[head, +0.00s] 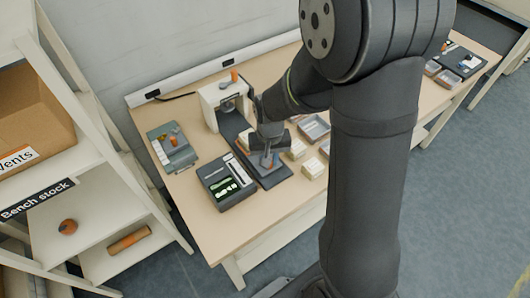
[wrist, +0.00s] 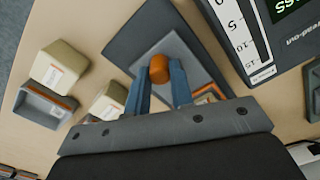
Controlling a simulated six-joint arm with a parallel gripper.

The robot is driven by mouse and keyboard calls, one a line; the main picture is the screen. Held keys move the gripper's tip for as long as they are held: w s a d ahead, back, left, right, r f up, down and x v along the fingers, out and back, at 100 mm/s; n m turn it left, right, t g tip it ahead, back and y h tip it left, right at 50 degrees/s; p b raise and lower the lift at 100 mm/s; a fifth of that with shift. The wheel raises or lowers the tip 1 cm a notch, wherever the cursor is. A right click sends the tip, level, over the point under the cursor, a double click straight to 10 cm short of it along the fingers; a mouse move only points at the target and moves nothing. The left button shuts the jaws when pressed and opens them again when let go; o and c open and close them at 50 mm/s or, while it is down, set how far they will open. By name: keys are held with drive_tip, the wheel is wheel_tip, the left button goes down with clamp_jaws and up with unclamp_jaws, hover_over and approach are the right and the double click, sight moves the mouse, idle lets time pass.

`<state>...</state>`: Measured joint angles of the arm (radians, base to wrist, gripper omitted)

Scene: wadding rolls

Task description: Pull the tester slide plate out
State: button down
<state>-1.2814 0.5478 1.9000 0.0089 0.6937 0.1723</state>
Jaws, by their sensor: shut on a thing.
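The tester is a white frame (head: 209,95) at the back of the table, with a long dark base (head: 234,127) running toward the front. The slide plate is a grey plate (wrist: 190,48) lying over the dark base (wrist: 130,40) in the wrist view, with an orange knob (wrist: 159,68) on it. My gripper (wrist: 161,80) has its blue fingers on either side of the knob, shut on it. In the head view my gripper (head: 267,158) is low over the front part of the base, and it hides most of the plate.
A dark readout box (head: 228,184) with green digits stands close left of the base; it also shows in the wrist view (wrist: 245,30). Pale blocks (head: 313,168) and a grey tray (head: 315,127) lie to the right. A grey board (head: 172,148) lies at the left.

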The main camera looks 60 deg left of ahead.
drive_tip(key=shift+a, duration=0.1)
drive_tip(key=c, duration=1.3)
unclamp_jaws()
drive_tip(key=shift+o, duration=0.2)
drive_tip(key=shift+r, duration=0.1)
wheel_tip(320, 180, up, 17)
drive_tip(key=shift+r, duration=0.15)
drive_tip(key=shift+w, duration=0.1)
wheel_tip(320, 180, down, 17)
drive_tip(key=shift+f, duration=0.2)
